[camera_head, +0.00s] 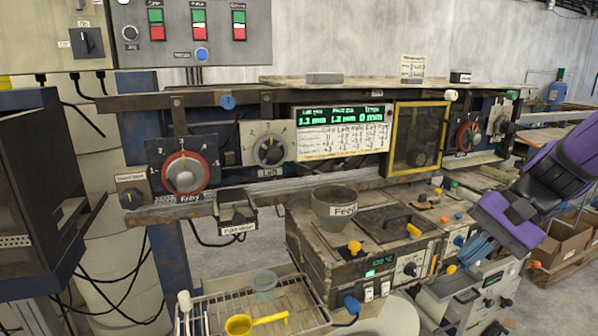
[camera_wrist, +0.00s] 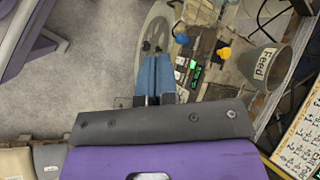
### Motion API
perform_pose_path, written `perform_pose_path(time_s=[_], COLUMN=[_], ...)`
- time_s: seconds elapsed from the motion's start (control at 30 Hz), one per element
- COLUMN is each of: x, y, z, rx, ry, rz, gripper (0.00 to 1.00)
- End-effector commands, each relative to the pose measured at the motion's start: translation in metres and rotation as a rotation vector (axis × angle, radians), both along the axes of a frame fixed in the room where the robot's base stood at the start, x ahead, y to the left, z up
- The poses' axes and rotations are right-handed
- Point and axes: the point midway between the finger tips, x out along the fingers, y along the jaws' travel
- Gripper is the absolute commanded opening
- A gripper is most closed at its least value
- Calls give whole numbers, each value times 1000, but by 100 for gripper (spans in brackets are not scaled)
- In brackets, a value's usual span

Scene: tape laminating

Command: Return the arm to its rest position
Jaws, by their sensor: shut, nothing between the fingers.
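My purple arm (camera_head: 565,160) reaches in from the right edge in the head view, with my gripper (camera_head: 468,256) pointing down and left. Its blue fingers are together and hold nothing. They are over the right end of the bench machine, near a small grey tray-like part; whether they touch it I cannot tell. In the wrist view my gripper (camera_wrist: 154,62) shows as two blue fingers side by side, with a round grey disc and the machine beyond them. No marked rest position shows.
The wooden machine (camera_head: 318,258) with the Feed funnel (camera_head: 335,208) stands left of my gripper. A wire rack (camera_head: 208,310) holds a yellow scoop (camera_head: 256,322) and a cup (camera_head: 264,286). Dial panels hang behind. Cardboard boxes (camera_head: 562,243) sit at far right, below my arm.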

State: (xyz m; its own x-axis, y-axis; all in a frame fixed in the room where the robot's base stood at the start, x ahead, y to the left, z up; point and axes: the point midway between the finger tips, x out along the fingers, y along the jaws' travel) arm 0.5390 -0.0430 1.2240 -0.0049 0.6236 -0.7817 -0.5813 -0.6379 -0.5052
Motion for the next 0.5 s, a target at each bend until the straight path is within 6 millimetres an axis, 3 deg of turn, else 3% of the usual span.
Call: perform_pose_path(time_s=[0.5], x=[-80], y=[-10], z=[62], rx=[-541], ry=[-411], rz=[334], gripper=[0])
